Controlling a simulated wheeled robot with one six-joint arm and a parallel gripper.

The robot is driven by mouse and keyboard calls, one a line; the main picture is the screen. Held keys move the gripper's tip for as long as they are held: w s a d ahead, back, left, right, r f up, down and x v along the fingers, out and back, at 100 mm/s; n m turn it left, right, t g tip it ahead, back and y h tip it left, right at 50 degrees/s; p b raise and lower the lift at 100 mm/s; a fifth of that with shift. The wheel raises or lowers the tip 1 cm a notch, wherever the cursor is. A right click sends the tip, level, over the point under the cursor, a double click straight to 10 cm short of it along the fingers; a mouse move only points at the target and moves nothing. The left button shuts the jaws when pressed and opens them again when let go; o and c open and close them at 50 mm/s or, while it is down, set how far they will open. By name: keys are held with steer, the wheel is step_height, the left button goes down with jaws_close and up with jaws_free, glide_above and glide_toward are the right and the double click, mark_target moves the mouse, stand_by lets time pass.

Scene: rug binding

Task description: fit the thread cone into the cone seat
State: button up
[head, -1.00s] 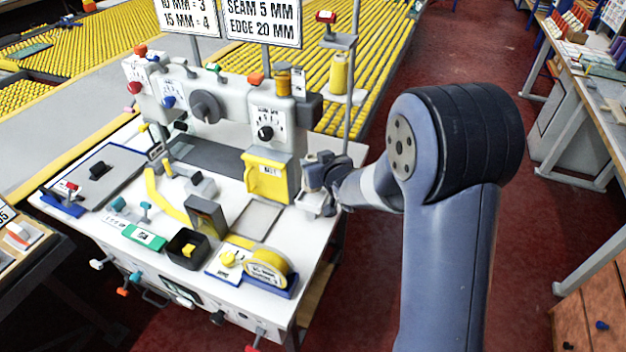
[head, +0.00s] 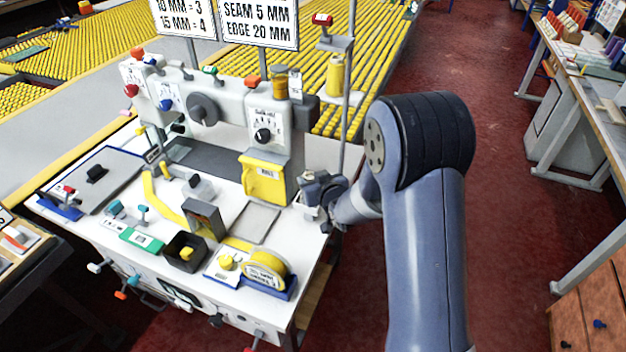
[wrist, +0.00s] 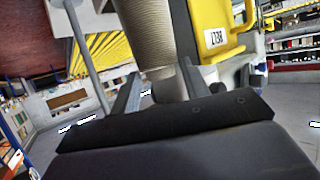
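My gripper (head: 312,204) is low over the right end of the white machine table, beside the yellow box. In the wrist view a beige ribbed thread cone (wrist: 152,32) runs up out of the picture from between the two fingertips of my gripper (wrist: 159,67). The fingertips sit at both sides of its lower end in that picture and appear closed on it. In the head view the cone is mostly hidden by my gripper and cannot be made out clearly. I cannot pick out the cone seat with certainty in either view.
A yellow box (head: 264,180) on the machine is close to the left of my gripper. A tall grey post (head: 347,125) behind it carries a yellow spool (head: 335,76).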

steer(key=o, duration=0.3)
steer(key=shift+o, duration=0.2)
steer(key=shift+r, duration=0.1)
steer(key=b+v, duration=0.1)
steer(key=v, duration=1.1)
steer(key=shift+b, duration=0.35)
steer(key=p+x, duration=0.2)
steer(key=x, duration=0.9)
steer(key=shift+w+a+f, duration=0.2)
steer(key=shift+w+f, duration=0.15)
steer(key=shift+w, duration=0.1)
steer(key=shift+r, duration=0.1)
steer(key=shift+s, duration=0.1)
